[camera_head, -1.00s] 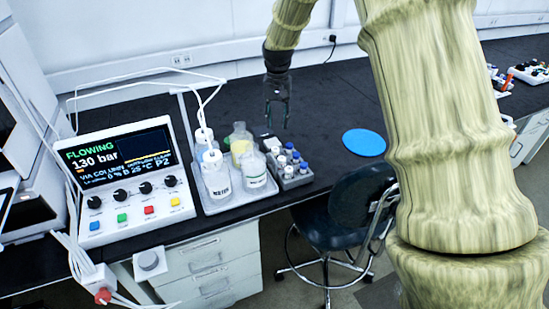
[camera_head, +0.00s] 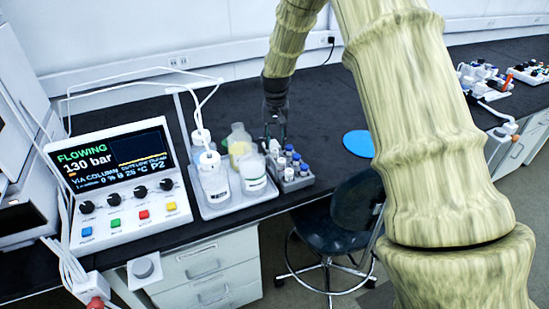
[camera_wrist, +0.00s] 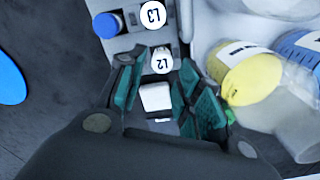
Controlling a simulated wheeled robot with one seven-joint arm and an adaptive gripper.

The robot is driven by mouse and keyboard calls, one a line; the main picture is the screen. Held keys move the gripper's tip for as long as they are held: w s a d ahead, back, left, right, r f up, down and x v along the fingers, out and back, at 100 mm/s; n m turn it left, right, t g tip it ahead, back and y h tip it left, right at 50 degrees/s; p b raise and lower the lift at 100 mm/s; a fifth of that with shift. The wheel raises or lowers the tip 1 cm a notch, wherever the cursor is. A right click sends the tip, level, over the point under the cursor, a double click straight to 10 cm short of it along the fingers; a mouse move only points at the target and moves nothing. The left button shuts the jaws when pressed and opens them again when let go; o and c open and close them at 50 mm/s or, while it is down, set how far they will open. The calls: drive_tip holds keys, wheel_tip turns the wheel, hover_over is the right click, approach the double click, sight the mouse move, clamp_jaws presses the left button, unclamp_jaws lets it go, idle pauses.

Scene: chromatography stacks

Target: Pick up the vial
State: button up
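The grey vial rack (camera_head: 299,182) stands beside the bottle tray and holds several small vials with white and blue caps. My gripper (camera_head: 275,130) is just above the rack's back end in the head view. In the wrist view my gripper (camera_wrist: 160,85) is open, its teal pads apart. A white block-like piece (camera_wrist: 155,97), perhaps a vial's top, shows between the pads, with clear gaps beside it. A white cap marked L2 (camera_wrist: 161,60) lies just beyond it, and a larger cap marked L3 (camera_wrist: 153,15) is further off. I cannot tell which vial is meant.
A light tray (camera_head: 236,204) with several bottles stands close beside the rack. The instrument (camera_head: 120,190) is at left. Dark bench near the blue disc (camera_head: 358,143) is free.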

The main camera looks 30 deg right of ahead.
sight(275, 150)
wheel_tip(275, 150, down, 5)
drive_tip(key=shift+a+r+p, duration=0.1)
drive_tip(key=shift+a+p, duration=0.05)
drive_tip(key=shift+p, duration=0.25)
drive_tip(key=c, duration=0.7)
